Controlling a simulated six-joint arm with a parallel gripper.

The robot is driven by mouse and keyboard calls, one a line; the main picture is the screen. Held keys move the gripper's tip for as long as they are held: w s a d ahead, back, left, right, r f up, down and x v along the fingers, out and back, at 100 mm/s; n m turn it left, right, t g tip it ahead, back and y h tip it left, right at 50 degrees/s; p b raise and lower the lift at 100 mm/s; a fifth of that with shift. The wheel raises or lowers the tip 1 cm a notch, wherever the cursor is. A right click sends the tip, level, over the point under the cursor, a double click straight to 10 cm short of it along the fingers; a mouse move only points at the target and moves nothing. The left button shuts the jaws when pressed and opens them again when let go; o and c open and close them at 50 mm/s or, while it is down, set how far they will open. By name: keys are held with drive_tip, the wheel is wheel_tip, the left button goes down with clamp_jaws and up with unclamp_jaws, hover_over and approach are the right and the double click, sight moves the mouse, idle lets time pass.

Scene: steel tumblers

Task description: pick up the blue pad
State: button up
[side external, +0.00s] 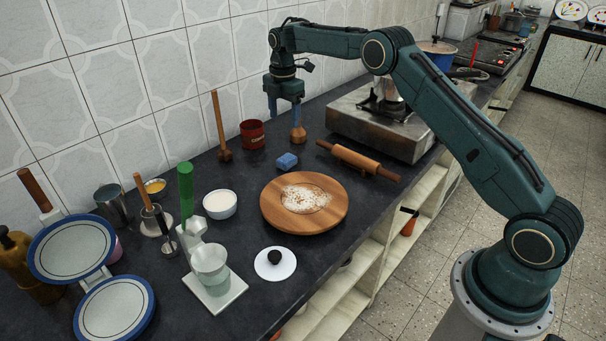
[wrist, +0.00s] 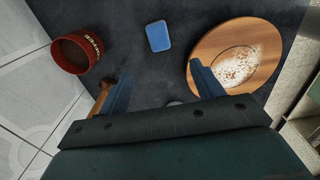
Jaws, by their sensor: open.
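The blue pad (side external: 287,161) lies flat on the dark counter, between the red tin and the round wooden board. In the wrist view the blue pad (wrist: 158,36) is at the top middle, ahead of the fingers and apart from them. My gripper (side external: 285,112) hangs pointing down above the counter, higher than the pad and a little behind it. In the wrist view my gripper (wrist: 165,88) has its two fingers spread wide with nothing between them.
The red tin (side external: 252,134) and a wooden masher (side external: 221,128) stand by the wall. A wooden tool (side external: 298,133) stands near my gripper. The floured round board (side external: 275,208), rolling pin (side external: 358,160) and white bowl (side external: 220,204) surround the pad. Bare counter lies immediately around the pad.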

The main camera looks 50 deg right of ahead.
drive_tip(key=shift+w+d+f, duration=0.15)
drive_tip(key=shift+w+f, duration=0.05)
drive_tip(key=shift+f, duration=0.45)
drive_tip(key=shift+f, duration=0.15)
hover_over(286, 158)
drive_tip(key=shift+f, duration=4.15)
drive_tip(key=shift+f, duration=2.6)
drive_tip(key=c, duration=1.1)
